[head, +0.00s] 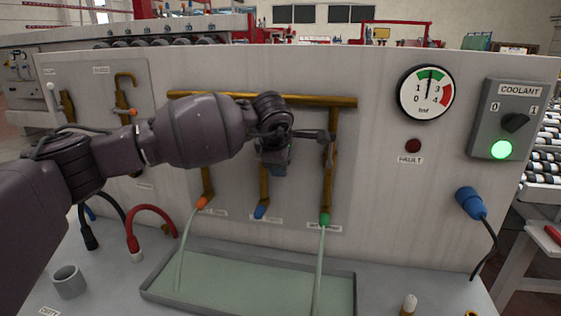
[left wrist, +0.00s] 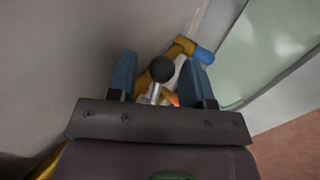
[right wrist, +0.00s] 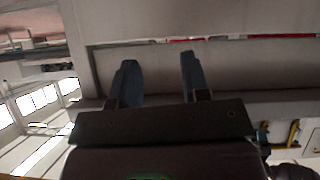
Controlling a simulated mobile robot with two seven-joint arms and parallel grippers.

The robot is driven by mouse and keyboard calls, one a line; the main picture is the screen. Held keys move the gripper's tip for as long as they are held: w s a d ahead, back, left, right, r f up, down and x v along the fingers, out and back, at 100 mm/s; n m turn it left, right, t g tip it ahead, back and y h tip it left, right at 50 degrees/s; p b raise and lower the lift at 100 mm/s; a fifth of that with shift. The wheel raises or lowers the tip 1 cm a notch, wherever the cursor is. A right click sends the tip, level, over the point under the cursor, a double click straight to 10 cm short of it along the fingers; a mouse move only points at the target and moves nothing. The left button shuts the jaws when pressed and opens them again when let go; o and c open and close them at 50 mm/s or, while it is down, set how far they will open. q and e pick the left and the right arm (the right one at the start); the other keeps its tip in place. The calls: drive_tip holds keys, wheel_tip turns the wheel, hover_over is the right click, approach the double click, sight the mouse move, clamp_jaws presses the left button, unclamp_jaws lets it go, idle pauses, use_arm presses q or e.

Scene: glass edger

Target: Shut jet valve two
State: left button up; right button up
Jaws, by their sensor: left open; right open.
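Jet valve two is mostly hidden behind my left gripper in the head view; its brass pipe (head: 264,190) and blue nozzle (head: 260,212) show below, with no stream visible from it. In the left wrist view, a lever with a black ball knob (left wrist: 161,70) stands between the two fingers of my left gripper (left wrist: 160,75), which is open around it. Contact cannot be told. The blue nozzle (left wrist: 203,57) lies beyond the right finger. My left gripper shows in the head view (head: 278,168) in front of the panel. My right gripper (right wrist: 158,80) is open and empty.
Pale streams fall from the orange nozzle (head: 201,203) and green nozzle (head: 325,218) into a shallow tray (head: 150,296). The gauge (head: 427,93) reads about 2. The coolant switch box (head: 508,118) has a lit green lamp. A grey cup (head: 68,282) and hoses stand left.

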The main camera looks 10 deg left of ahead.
use_arm(q)
drive_tip(key=v, duration=1)
drive_tip(key=shift+s+r, duration=0.15)
drive_tip(key=shift+r, duration=0.15)
